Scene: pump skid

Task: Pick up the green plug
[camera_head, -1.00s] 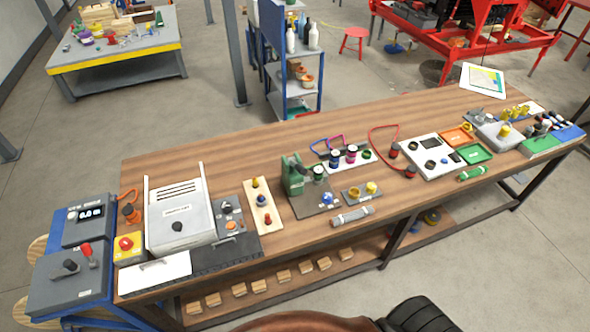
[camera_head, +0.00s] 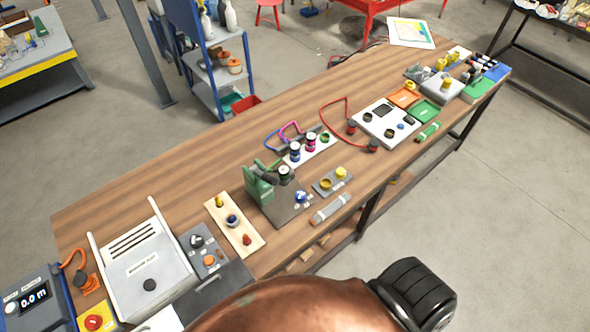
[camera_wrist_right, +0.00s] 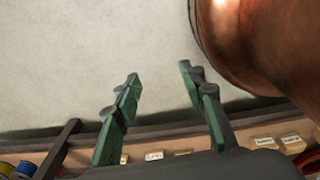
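A small green round piece (camera_head: 324,136) sits at the right end of a white strip (camera_head: 318,150) on the wooden bench, beside a magenta one (camera_head: 311,143) and a blue one (camera_head: 295,152). It may be the green plug; it is too small to tell. A green cylinder (camera_head: 428,131) lies farther right, near the bench's front edge. My right gripper (camera_wrist_right: 159,73) shows in the right wrist view, its green fingers apart with nothing between them, above the floor in front of the bench. It is not seen in the head view. My left gripper is in neither view.
A green press-like device (camera_head: 262,184) stands left of the strip. A red cable (camera_head: 334,101) loops up right of it. A grey machine (camera_head: 148,268) and a wooden peg board (camera_head: 234,228) stand nearer left. The bench's back left is clear. Wooden blocks (camera_wrist_right: 264,142) lie on the lower shelf.

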